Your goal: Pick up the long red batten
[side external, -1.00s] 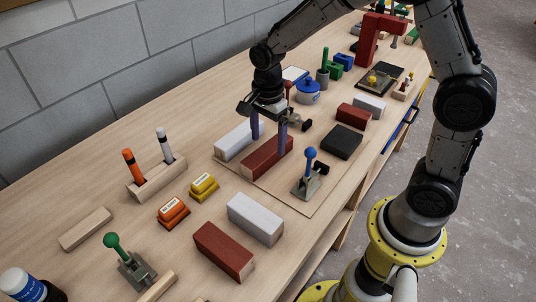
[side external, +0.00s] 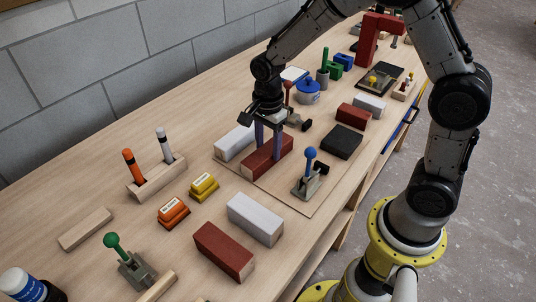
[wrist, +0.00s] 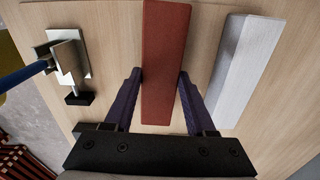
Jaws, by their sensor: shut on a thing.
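The long red batten (side external: 256,168) lies on a thin wooden board (side external: 237,178), beside a white batten (side external: 234,142). My gripper (side external: 268,152) is over the red batten, with one purple finger on each side of it, and is shut on it near its middle. In the wrist view, the red batten (wrist: 167,40) runs between the two fingertips (wrist: 160,77). The white batten (wrist: 243,65) lies apart to its right there. The red batten shows no clear lift off the board.
A blue-handled clamp (side external: 309,178) stands close at the batten's right, and a black block (side external: 342,142) lies beyond it. Another red batten (side external: 223,251) and a white batten (side external: 255,219) lie in front. A blue pot (side external: 307,92) stands behind.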

